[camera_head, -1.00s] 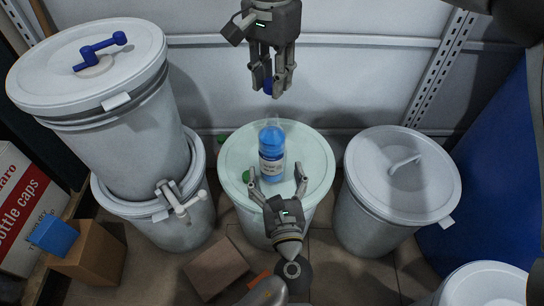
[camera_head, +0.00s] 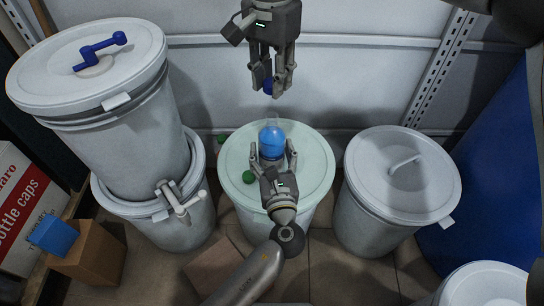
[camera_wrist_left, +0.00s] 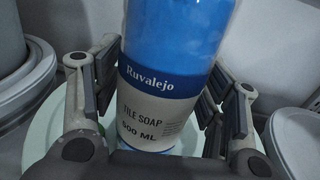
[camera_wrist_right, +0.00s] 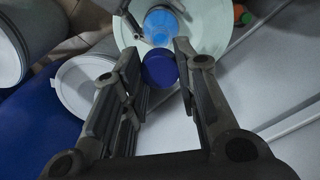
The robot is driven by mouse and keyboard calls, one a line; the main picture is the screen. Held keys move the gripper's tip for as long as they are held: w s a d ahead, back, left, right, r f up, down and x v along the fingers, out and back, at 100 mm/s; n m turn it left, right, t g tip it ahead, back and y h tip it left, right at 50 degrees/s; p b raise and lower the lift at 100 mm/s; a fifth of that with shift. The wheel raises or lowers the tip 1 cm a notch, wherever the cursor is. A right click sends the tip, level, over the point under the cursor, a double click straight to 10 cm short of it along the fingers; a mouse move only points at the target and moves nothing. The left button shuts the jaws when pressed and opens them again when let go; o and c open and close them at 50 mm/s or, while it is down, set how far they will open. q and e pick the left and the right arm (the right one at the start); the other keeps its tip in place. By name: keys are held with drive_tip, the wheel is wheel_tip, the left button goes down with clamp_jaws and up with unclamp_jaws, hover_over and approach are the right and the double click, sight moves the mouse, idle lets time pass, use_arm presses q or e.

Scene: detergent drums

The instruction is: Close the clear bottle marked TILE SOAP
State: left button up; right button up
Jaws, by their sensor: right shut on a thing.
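The clear bottle (camera_head: 272,140) of blue liquid stands upright on the pale green drum lid (camera_head: 315,165). Its TILE SOAP label shows in the left wrist view (camera_wrist_left: 150,105); its mouth is out of that view. My left gripper (camera_head: 272,153) has its fingers on both sides of the bottle, seemingly still apart from it. My right gripper (camera_head: 273,90) hangs above and behind the bottle, shut on a blue cap (camera_head: 267,86). The right wrist view also shows this cap (camera_wrist_right: 160,68) between the fingertips, with the bottle beyond it (camera_wrist_right: 161,25).
A green cap (camera_head: 248,177) lies on the lid left of the bottle. Stacked white drums (camera_head: 120,140) stand at the left, another lidded drum (camera_head: 385,210) at the right. A pale wall (camera_head: 360,75) is behind. A cardboard box (camera_head: 95,255) with a blue block (camera_head: 53,235) sits lower left.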

use_arm(q)
drive_tip(key=c, duration=1)
use_arm(e)
drive_tip(key=shift+f, duration=2.5)
drive_tip(key=shift+f, duration=0.1)
drive_tip(key=shift+f, duration=0.8)
drive_tip(key=shift+f, duration=0.55)
use_arm(q)
clamp_jaws()
use_arm(e)
drive_tip(key=m, duration=1.3)
